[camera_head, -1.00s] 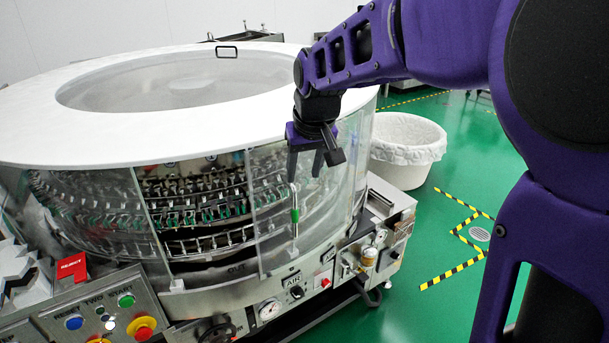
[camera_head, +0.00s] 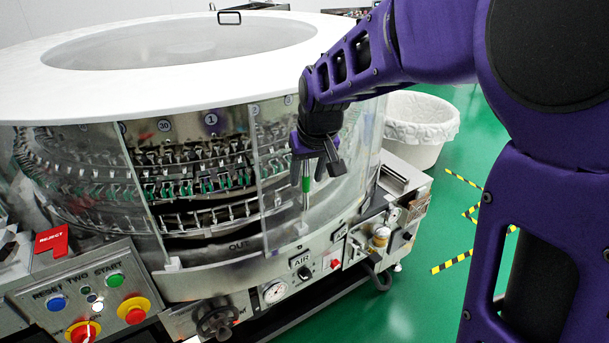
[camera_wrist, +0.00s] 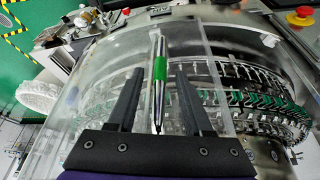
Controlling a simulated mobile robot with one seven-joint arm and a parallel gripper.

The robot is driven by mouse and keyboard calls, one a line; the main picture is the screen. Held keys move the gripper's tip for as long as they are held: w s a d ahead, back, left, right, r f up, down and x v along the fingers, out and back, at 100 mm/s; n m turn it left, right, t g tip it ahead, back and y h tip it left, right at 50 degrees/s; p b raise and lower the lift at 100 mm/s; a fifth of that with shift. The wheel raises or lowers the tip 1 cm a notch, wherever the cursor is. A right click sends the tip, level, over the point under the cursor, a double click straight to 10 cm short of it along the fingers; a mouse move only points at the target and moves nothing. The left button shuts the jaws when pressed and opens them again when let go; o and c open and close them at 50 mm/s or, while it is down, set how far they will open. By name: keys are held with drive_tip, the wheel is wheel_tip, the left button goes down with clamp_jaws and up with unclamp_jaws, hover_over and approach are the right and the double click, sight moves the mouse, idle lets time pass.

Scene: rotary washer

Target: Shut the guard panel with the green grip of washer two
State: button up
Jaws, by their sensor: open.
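Washer two (camera_head: 215,275) is a round machine with a white ring top and clear guards; its control box (camera_head: 90,290) reads "TWO". The clear guard panel (camera_head: 278,205) with the green grip stands to the right of an open gap in the guard, above the "OUT" mark. The green grip (camera_head: 306,184) is a green sleeve on an upright metal bar. My gripper (camera_head: 318,170) is open, close to the bar. In the wrist view, the green grip (camera_wrist: 160,68) shows between the two spread fingers (camera_wrist: 157,80); contact cannot be told.
Inside the gap are rows of metal bottle clips (camera_head: 200,185). Below the guard sit an air gauge (camera_head: 275,292) and knobs. A white lined bin (camera_head: 420,130) stands on the green floor behind at right. A red reject tag (camera_head: 50,240) is at left.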

drive_tip(key=shift+b+x, duration=0.5)
drive_tip(key=shift+x, duration=0.65)
drive_tip(key=shift+c, duration=0.3)
clamp_jaws()
idle(0.4)
